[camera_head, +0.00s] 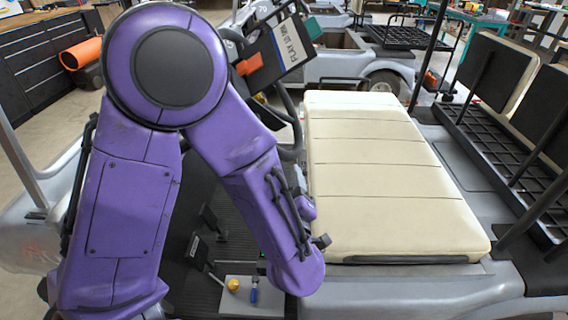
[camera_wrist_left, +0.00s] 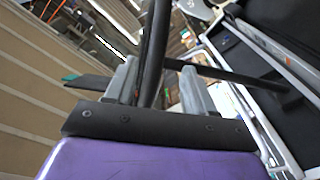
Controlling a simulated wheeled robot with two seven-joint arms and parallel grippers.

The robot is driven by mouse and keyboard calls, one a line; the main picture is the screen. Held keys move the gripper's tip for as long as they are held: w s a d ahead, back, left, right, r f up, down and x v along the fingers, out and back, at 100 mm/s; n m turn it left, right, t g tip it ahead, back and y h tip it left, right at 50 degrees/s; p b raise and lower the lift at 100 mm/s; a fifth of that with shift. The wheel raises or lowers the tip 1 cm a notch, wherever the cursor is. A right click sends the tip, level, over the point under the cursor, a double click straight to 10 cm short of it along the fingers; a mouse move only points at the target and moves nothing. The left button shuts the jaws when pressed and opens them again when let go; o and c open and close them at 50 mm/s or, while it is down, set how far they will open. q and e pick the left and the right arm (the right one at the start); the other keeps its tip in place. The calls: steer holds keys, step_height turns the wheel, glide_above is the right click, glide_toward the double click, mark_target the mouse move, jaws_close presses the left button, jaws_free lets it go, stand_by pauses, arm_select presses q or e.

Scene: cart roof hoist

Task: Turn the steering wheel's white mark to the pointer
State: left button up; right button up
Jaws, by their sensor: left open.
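The black steering wheel shows only in part in the head view, as a dark curved rim (camera_head: 291,108) behind my left forearm. My arm hides most of it. I cannot make out the white mark or the pointer. My left gripper (camera_wrist_left: 159,68) shows in the left wrist view with its two grey fingers apart. A dark bar (camera_wrist_left: 156,45), which looks like the wheel's rim, runs between them. I cannot tell whether either finger touches it. In the head view the fingers cannot be made out. My right gripper is in neither view.
A cream bench seat (camera_head: 375,170) lies right of my left arm. A sign (camera_head: 292,42) stands beyond the wheel, with a red-orange block (camera_head: 249,65) beside it. A yellow knob (camera_head: 234,285) and a blue-handled item (camera_head: 254,291) are on a panel below. Dark posts rise at right.

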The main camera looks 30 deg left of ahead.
mark_target(286, 154)
arm_select(q)
steer(key=x, duration=0.4)
steer(key=shift+w+d+f+p, duration=0.15)
steer(key=shift+w+d+p, duration=0.15)
steer(key=shift+w, duration=0.2)
steer(key=p+x, duration=0.1)
steer(key=x, duration=0.4)
steer(key=shift+w+a, duration=0.15)
steer(key=shift+a, duration=0.25)
steer(key=shift+w+a, duration=0.15)
steer(key=shift+w, duration=0.25)
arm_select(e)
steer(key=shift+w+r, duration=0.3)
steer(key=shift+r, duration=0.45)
arm_select(q)
steer(key=shift+s, duration=0.15)
steer(key=shift+c, duration=0.3)
